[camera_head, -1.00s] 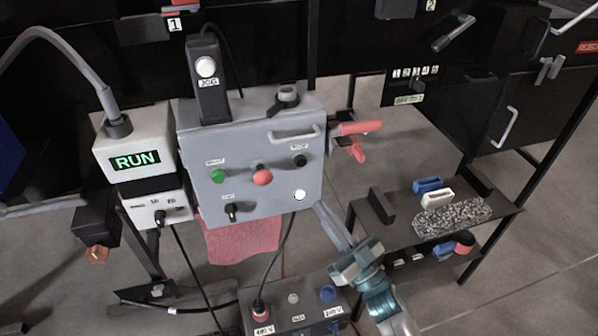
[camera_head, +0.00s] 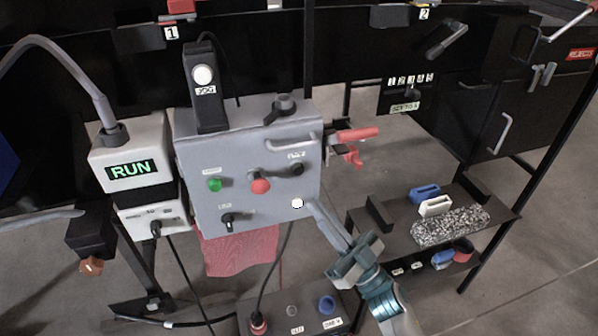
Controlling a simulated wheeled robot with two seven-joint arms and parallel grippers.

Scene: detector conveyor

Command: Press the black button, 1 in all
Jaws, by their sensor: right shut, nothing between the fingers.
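A grey control box (camera_head: 245,195) faces me. A round black button (camera_head: 296,169) sits at the upper right of its front, under a small label too blurred to read. My right gripper (camera_head: 313,206) comes from the lower right. Its fingers are shut and empty, with the tips by the box's lower right edge. They are below the black button and just right of a white round button (camera_head: 297,203). I cannot tell whether the tips touch the box. The black button is not covered. My left gripper is not in view.
The box also carries a green button (camera_head: 214,184), a red knob (camera_head: 260,186), a black selector (camera_head: 228,218) and a handle (camera_head: 291,142). A pendant labelled JOG (camera_head: 204,90) stands behind. A RUN display (camera_head: 131,168) is left. A red clamp (camera_head: 355,142) juts out right.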

